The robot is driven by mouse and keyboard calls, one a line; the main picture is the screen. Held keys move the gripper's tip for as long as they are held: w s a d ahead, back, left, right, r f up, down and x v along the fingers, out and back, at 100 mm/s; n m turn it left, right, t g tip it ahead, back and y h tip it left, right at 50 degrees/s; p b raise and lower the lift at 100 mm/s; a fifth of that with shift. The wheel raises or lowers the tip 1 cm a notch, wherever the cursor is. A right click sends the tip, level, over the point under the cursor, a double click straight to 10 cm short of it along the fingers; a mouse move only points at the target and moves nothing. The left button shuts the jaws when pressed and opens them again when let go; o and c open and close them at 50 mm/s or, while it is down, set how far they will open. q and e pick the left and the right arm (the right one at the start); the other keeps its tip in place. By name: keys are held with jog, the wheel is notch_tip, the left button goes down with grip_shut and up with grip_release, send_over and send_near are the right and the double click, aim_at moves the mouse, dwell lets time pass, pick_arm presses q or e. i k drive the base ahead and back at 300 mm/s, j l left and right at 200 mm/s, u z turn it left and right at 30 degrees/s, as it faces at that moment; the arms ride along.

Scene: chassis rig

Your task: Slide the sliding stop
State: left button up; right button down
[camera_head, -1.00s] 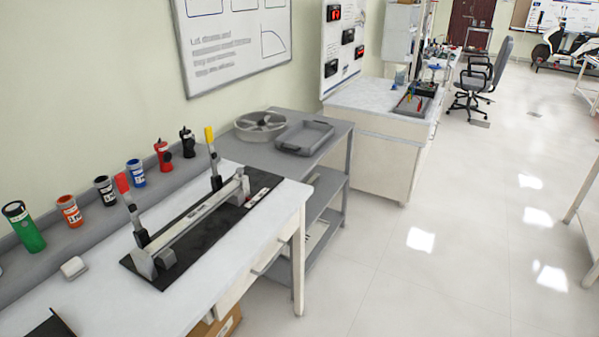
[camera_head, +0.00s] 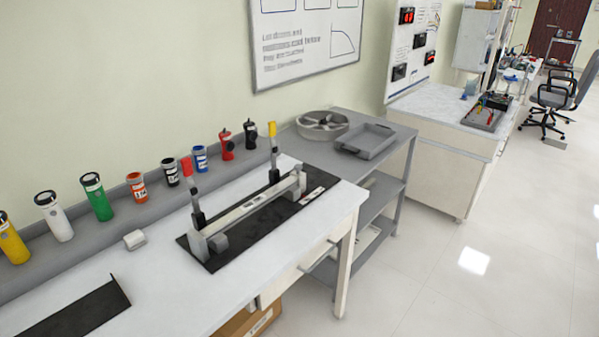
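The chassis rig stands on a black base plate (camera_head: 228,252) on the white bench. A long grey rail (camera_head: 250,207) runs between its two end supports. A small grey block (camera_head: 218,242), which may be the sliding stop, sits beside the rail near its near left end. A red-tipped lever (camera_head: 191,182) stands upright at the near end, and a yellow-tipped lever (camera_head: 273,150) stands upright toward the far end. Neither of my grippers shows in the head view.
Several coloured bottles and cans stand on the grey ledge (camera_head: 74,229) along the wall. A small white block (camera_head: 134,239) and a black plate (camera_head: 75,312) lie on the bench. A grey shelf unit (camera_head: 405,135) holds a tray (camera_head: 366,141). Open floor (camera_head: 500,240) lies to the right.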

aim_at(301, 177)
jog(key=i+l, duration=0.15)
jog(key=l, duration=0.2)
jog(key=i+l, duration=0.2)
jog(key=l, duration=0.15)
jog(key=i+l+z, duration=0.1)
jog(key=l, duration=0.25)
jog(key=i, duration=0.05)
